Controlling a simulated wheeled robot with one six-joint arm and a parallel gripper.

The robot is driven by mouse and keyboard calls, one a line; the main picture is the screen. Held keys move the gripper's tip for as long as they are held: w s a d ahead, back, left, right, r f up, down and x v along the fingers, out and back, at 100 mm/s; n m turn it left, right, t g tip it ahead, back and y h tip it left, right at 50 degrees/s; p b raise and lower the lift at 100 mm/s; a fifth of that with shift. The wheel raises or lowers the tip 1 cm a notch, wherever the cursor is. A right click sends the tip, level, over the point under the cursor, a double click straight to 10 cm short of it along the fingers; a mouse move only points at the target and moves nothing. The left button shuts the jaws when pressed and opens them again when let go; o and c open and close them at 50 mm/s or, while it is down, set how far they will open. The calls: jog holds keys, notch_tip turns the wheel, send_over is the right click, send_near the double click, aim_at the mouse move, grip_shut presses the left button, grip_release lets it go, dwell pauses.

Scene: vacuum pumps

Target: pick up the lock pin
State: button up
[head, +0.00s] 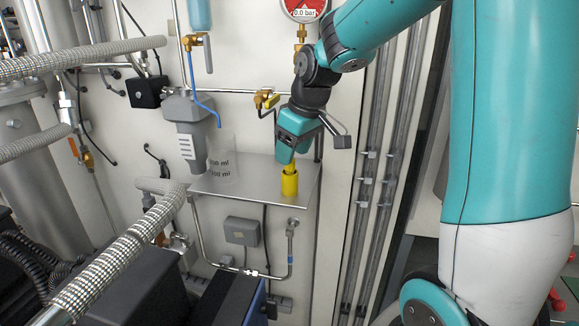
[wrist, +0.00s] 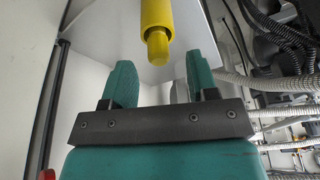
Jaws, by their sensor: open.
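The lock pin appears to be the yellow upright piece (head: 289,184) near the right end of the small metal shelf. It has a thick body and a narrower top. In the wrist view the yellow piece (wrist: 157,15) shows with its narrow end pointing towards my gripper, between the lines of the two fingers. My gripper (head: 287,157) points down just above it, and its green fingers (wrist: 160,68) are apart with nothing held. A gap shows between the fingers and the pin on both sides. In the head view the gripper partly hides the pin's top.
The metal shelf (head: 228,188) carries a clear measuring beaker (head: 222,158) left of the pin. A grey funnel-like device (head: 187,130) hangs further left. Vertical pipes (head: 385,150) stand to the right.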

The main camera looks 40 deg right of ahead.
aim_at(290, 175)
jog(key=shift+x, duration=1.55)
jog(key=shift+r, duration=0.1)
grip_shut()
